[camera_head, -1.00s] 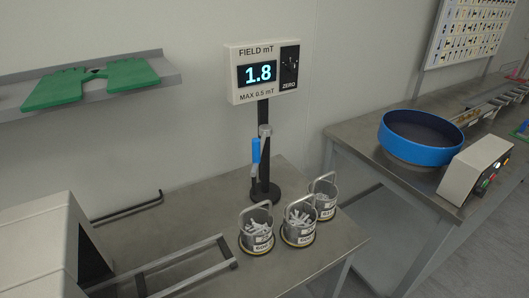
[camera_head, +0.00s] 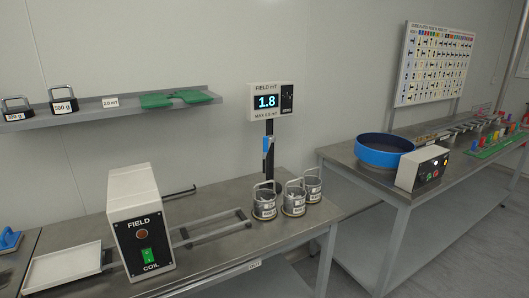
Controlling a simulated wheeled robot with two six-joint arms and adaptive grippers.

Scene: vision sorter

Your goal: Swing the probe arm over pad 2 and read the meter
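The field meter (camera_head: 270,102) is a white box on a dark post and its lit display reads 1.8. Its label says FIELD mT, with a maximum line below that is hard to read now. The probe arm (camera_head: 267,145) has a blue handle and hangs close to the post, beside it. Three metal cups with wire handles stand in a row on round pads: a left cup (camera_head: 264,205), a middle cup (camera_head: 293,198) and a right cup (camera_head: 312,187). I cannot read the pad numbers. Neither of my grippers is in view.
A white FIELD COIL box (camera_head: 142,226) with a green switch stands left of the cups, with a rail (camera_head: 215,228) running beside it. A white tray (camera_head: 66,270) lies at far left. A blue bowl (camera_head: 384,150) and control box (camera_head: 423,168) occupy the right bench.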

